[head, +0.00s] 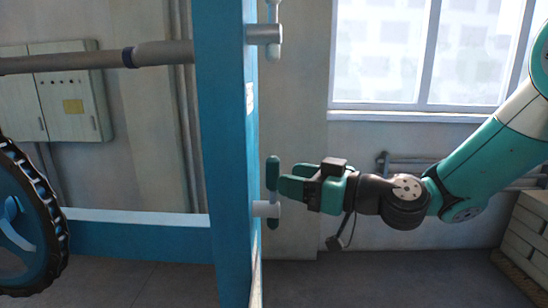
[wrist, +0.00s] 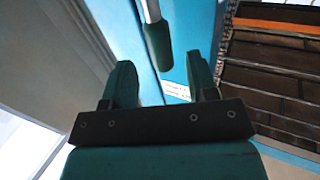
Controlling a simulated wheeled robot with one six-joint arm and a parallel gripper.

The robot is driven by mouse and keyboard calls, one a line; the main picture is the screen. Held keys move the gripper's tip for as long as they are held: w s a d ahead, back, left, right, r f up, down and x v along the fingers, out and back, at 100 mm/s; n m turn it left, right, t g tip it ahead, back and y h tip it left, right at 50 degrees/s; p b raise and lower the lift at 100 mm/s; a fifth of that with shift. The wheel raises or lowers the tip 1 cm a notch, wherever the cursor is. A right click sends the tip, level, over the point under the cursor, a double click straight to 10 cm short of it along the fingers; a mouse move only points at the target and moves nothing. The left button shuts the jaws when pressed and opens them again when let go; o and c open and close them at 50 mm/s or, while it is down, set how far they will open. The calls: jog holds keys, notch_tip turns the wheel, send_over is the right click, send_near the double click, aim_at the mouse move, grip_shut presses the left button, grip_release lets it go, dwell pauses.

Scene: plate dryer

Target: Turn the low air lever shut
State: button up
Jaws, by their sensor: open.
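The low air lever (head: 272,174) sticks out from the right face of the blue post, with a green handle standing upright from a pale stem (head: 263,208). A short green end shows below the stem. My gripper (head: 283,180) is just right of the handle and points at it. In the head view the fingertips nearly meet the handle; I cannot tell whether they touch. In the wrist view my gripper (wrist: 161,72) is open, and the lever's green grip (wrist: 158,46) lies ahead, between the two fingers in the picture. Its pale rod runs up to the top edge.
The blue post (head: 225,130) stands left of my gripper. A second, higher lever (head: 272,48) is on the same post. A black-rimmed wheel (head: 30,220) is at far left. Pale blocks (head: 528,235) are stacked at lower right. Open floor lies below my gripper.

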aim_at(273, 185)
jog(key=p+x, duration=0.2)
jog(key=x, duration=0.3)
grip_shut()
